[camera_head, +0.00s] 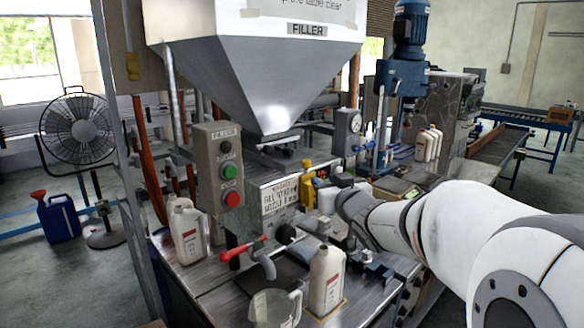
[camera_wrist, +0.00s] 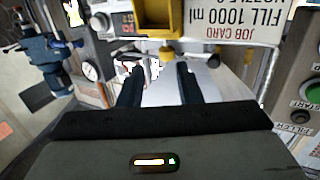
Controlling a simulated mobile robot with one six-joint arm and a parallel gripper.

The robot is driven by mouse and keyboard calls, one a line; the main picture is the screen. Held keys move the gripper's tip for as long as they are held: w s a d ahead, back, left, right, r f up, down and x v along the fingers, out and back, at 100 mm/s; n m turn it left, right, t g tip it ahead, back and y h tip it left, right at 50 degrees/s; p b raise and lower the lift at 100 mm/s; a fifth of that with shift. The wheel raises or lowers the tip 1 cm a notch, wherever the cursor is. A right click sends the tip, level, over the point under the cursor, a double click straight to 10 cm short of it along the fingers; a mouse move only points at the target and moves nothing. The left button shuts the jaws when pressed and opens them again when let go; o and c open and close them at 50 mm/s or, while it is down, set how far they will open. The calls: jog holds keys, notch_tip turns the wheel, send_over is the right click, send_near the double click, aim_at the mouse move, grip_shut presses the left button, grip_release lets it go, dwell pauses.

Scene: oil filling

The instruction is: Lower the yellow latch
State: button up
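The yellow latch (camera_head: 307,187) stands upright beside the job card sign (camera_head: 280,196) on the filler's front, just left of my gripper in the head view. In the wrist view, which is upside down, the yellow latch (camera_wrist: 157,20) is at the top centre, partly cut off by the frame edge. A small yellow knob (camera_wrist: 166,50) shows below it. My gripper (camera_wrist: 160,82) has its two dark fingers apart with nothing visible between them. The fingertips point toward the yellow parts, and I cannot tell the exact gap. In the head view my gripper (camera_head: 341,182) is partly hidden by my wrist.
The control box (camera_head: 220,178) with green and red buttons is left of the sign. A red-handled spout (camera_head: 262,257), a white bottle (camera_head: 326,280) and a clear jug (camera_head: 274,309) are in front.

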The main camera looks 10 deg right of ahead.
aim_at(309, 166)
jog(key=shift+n+y, duration=0.3)
jog(key=shift+y, duration=0.2)
jog(key=x, duration=0.2)
jog(key=p+x, duration=0.1)
jog(key=x, duration=0.2)
jog(key=r+x, duration=0.1)
jog(key=x, duration=0.2)
jog(key=shift+w+a, duration=0.2)
jog(key=shift+r, duration=0.1)
jog(key=shift+c, duration=0.3)
grip_shut()
